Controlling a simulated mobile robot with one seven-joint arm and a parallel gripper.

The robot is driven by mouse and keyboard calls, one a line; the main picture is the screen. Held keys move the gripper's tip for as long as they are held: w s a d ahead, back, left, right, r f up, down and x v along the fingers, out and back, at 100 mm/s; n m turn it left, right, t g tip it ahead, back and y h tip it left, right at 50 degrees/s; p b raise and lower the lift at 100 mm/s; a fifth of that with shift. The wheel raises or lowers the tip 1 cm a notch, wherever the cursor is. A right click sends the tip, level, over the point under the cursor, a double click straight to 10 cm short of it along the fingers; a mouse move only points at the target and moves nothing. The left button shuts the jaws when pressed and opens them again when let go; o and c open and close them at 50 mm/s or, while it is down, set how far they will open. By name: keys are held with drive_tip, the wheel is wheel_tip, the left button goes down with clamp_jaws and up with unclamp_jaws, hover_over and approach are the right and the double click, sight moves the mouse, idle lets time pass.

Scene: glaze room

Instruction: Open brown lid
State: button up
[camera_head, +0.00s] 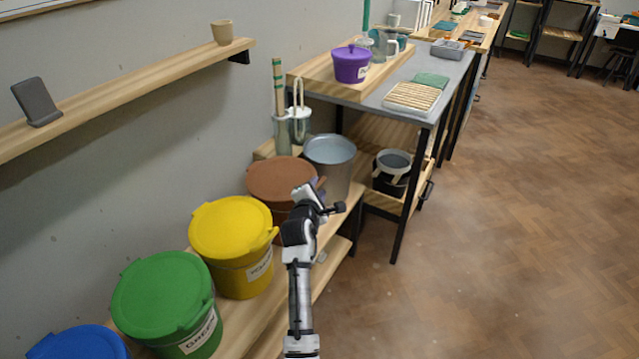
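The brown lid (280,177) sits level on a round bucket on the low wooden shelf, between the yellow-lidded bucket and a grey metal bucket. A small tab of the lid shows at its right edge. My gripper (313,192) is at the right front edge of the brown lid, close to this tab. I cannot tell whether it touches it. The fingers are small and partly hidden by my wrist, so their opening is unclear. My arm covers part of the brown bucket's front.
Yellow (229,227), green (162,293) and blue (78,344) lids sit on buckets nearer to me. The open grey bucket (331,150) stands just behind. A metal-topped table (447,78) is beyond it. The wooden floor (500,230) at right is clear.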

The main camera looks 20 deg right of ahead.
sight(318, 186)
drive_tip(key=shift+x, duration=1.8)
clamp_jaws()
